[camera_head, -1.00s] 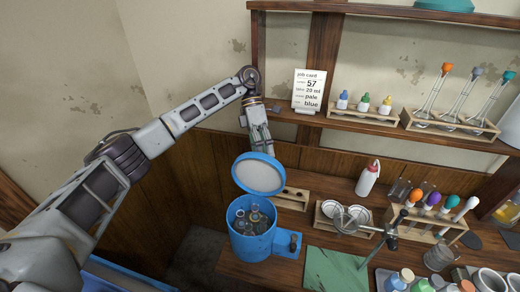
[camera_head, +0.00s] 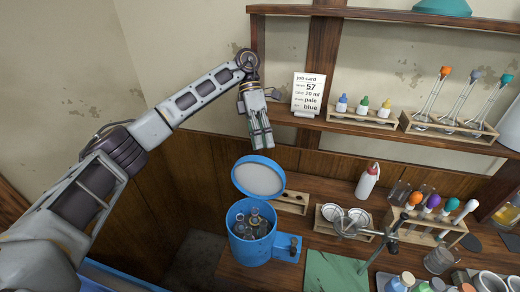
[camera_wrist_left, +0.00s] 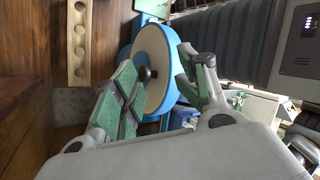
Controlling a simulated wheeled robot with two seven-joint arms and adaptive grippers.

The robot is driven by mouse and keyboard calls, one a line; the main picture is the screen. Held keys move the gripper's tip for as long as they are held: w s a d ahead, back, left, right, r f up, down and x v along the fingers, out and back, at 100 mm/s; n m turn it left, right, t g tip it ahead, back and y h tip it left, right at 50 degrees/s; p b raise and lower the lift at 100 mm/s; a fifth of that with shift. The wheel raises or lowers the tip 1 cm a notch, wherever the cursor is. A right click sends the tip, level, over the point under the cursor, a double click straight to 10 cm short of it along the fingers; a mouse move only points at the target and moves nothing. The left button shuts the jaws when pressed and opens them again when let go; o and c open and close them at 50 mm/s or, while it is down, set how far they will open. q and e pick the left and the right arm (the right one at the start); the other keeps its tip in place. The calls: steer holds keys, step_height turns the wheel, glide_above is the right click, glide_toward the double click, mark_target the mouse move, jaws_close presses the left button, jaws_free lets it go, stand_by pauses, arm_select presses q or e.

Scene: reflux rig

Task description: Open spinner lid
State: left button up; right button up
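The blue spinner (camera_head: 235,246) stands on the bench with its round lid (camera_head: 258,179) tilted up and back on the hinge side. The lid's pale inner face shows, and several small vials (camera_head: 250,224) are visible inside the pot. My left gripper (camera_head: 262,146) is just above the lid's upper edge, empty and apart from it. In the left wrist view the fingers (camera_wrist_left: 165,90) are spread, with the lid (camera_wrist_left: 151,55) and its dark centre knob showing between and beyond them. My right gripper is not in view.
A shelf (camera_head: 340,124) with a job card (camera_head: 307,92) and dropper bottles (camera_head: 362,106) runs behind the arm. A wooden rack (camera_head: 291,203), a white squeeze bottle (camera_head: 367,182) and a clamp stand (camera_head: 385,240) are to the right. A green mat (camera_head: 330,273) lies in front.

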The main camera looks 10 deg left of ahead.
arm_select(q)
steer(key=r, duration=0.4)
steer(key=shift+d+r, duration=0.2)
stand_by(0.3)
